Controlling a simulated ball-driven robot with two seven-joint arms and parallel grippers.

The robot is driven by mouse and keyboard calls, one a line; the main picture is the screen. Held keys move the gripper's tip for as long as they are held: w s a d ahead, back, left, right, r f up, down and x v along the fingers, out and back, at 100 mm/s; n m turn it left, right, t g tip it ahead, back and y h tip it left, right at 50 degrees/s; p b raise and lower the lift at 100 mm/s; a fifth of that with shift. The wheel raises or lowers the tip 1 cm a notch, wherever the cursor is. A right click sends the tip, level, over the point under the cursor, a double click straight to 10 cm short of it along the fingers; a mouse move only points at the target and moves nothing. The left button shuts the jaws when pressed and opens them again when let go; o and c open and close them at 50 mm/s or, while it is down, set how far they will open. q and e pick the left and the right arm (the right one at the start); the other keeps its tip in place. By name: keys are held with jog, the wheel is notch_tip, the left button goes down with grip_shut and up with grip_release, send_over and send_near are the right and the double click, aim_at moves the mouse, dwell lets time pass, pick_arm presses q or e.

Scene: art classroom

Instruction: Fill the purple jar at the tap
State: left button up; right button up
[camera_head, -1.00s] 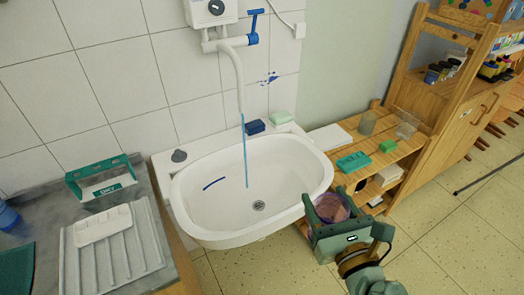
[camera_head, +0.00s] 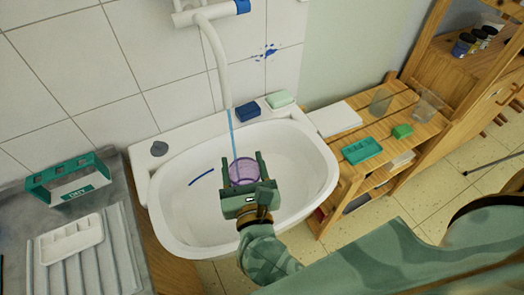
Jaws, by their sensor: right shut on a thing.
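My right gripper (camera_head: 243,178) is shut on the purple jar (camera_head: 245,171), a see-through jar held upright over the white sink (camera_head: 318,180). The fingers lie on both sides of the jar. The white tap (camera_head: 216,50) hangs above from the wall, and a thin blue stream of water (camera_head: 231,130) runs down from it. The stream's lower end meets the jar's far left rim in the picture; I cannot tell whether it falls inside or behind. The water level in the jar cannot be made out. My left gripper is out of view.
A blue sponge (camera_head: 247,111) and a green soap (camera_head: 280,99) lie on the sink's back rim. A thin blue streak (camera_head: 202,177) marks the basin. A green rack (camera_head: 70,178) and a white palette (camera_head: 72,238) stand left. A wooden shelf (camera_head: 375,133) stands right.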

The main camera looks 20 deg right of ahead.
jog(key=shift+w+a+f, duration=0.2)
jog(key=shift+a+f, duration=0.05)
jog(key=shift+a, duration=0.2)
jog(key=shift+w, duration=0.25)
jog(key=x, duration=0.8)
jog(key=x, duration=0.7)
dwell(0.5)
jog(key=shift+w, duration=0.15)
dwell(5.2)
